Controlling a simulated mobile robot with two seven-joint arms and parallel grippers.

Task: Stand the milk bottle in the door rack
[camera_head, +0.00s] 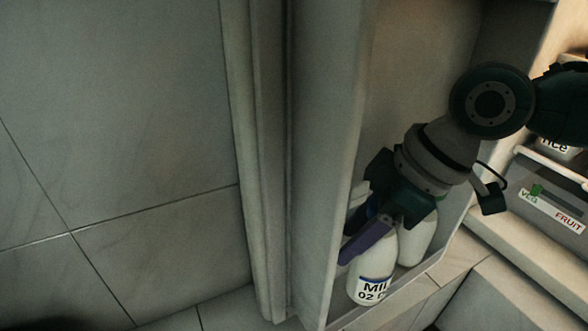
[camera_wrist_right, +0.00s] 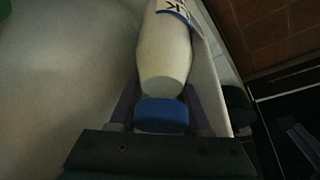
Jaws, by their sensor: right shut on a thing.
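The milk bottle (camera_head: 373,272) is white with a "MIL" label and stands roughly upright, low inside the fridge door's rack area. In the right wrist view, the milk bottle (camera_wrist_right: 165,50) shows its pale body and blue cap (camera_wrist_right: 161,115) between my fingers. My right gripper (camera_head: 374,232) is shut on the bottle near its neck and cap. The door rack (camera_head: 385,313) shows its pale front edge beside the bottle. Whether the bottle's base touches the rack floor I cannot tell. My left gripper is not in view.
Another white bottle (camera_head: 417,242) stands close to the right of the milk bottle, partly hidden by my gripper. The fridge door wall (camera_head: 335,150) rises at the left. A drawer labelled "VEG" and "FRUIT" (camera_head: 552,208) is at the right. Floor tiles (camera_head: 130,130) lie clear at the left.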

